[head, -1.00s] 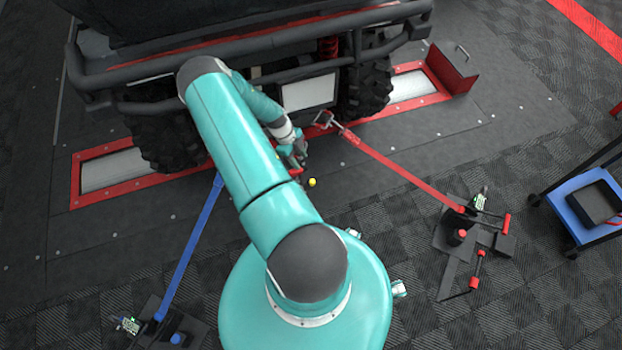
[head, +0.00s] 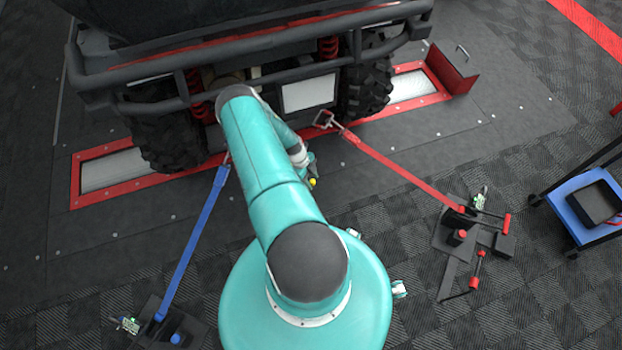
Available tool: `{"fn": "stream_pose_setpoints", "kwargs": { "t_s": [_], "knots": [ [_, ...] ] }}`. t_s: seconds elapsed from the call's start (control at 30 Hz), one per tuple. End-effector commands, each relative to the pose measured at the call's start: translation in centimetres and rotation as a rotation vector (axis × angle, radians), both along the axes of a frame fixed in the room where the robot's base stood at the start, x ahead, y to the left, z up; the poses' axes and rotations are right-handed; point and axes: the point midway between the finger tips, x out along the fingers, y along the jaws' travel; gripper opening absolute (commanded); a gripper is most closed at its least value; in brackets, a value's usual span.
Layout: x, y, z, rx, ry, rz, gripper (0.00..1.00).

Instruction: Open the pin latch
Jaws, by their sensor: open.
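A small yellow knob (head: 312,183) shows just right of my arm, in front of the vehicle; I cannot tell for certain whether it belongs to the pin latch. No latch body or pin can be made out, and my arm covers the floor beside the knob. My gripper (head: 311,170) is at the knob, mostly hidden behind my own wrist and forearm. It is open, and I cannot tell whether it touches the knob.
A vehicle with a tubular bumper (head: 250,47) stands on red-framed rollers (head: 112,170). A blue strap (head: 190,245) and a red strap (head: 400,170) run to floor anchors on both sides. A blue cart (head: 585,205) stands at the right. Floor between knob and red strap is clear.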

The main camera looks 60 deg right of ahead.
Motion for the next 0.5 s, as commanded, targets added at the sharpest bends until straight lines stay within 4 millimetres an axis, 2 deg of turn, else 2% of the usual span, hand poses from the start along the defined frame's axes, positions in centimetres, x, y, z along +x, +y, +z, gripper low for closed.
{"fn": "stream_pose_setpoints", "kwargs": {
  "t_s": [0.1,0.3,0.33,0.5],
  "knots": [
    [0.00,-0.01,0.03,0.000,0.000,0.000,0.43],
    [0.01,-0.01,0.05,0.000,0.000,0.000,0.04],
    [0.00,-0.01,0.05,0.000,0.000,0.000,0.00],
    [0.00,-0.02,0.07,0.000,0.000,0.001,0.00]
  ]
}}
